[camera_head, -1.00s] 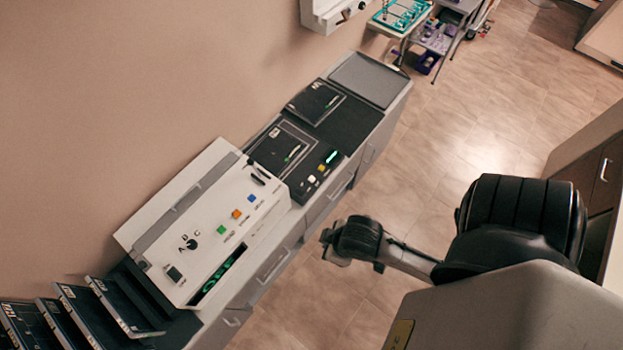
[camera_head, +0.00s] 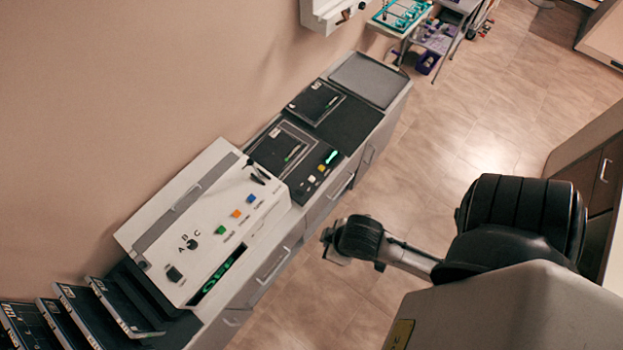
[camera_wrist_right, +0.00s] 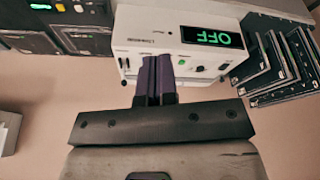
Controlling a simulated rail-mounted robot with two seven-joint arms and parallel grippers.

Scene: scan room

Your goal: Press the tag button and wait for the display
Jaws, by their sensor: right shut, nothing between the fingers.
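A dark desk unit (camera_head: 292,158) lies on the counter with a lit green display (camera_head: 332,157) and a row of small yellow and white buttons (camera_head: 316,178). It also shows at the upper left of the right wrist view (camera_wrist_right: 88,40). No label is readable, so I cannot tell which button is the tag button. My right gripper (camera_wrist_right: 154,64) is shut and empty, its purple fingers pointing toward a white machine (camera_wrist_right: 135,42) without clear contact. In the head view the end of my right arm (camera_head: 345,243) is beside the counter. My left gripper is not in view.
The white machine (camera_head: 190,262) has coloured buttons, and its front display (camera_wrist_right: 212,37) reads OFF. Several dark cassettes (camera_head: 85,310) stand to its left. A grey tray (camera_head: 370,80) lies at the counter's far end. The floor (camera_head: 440,150) right of the counter is clear.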

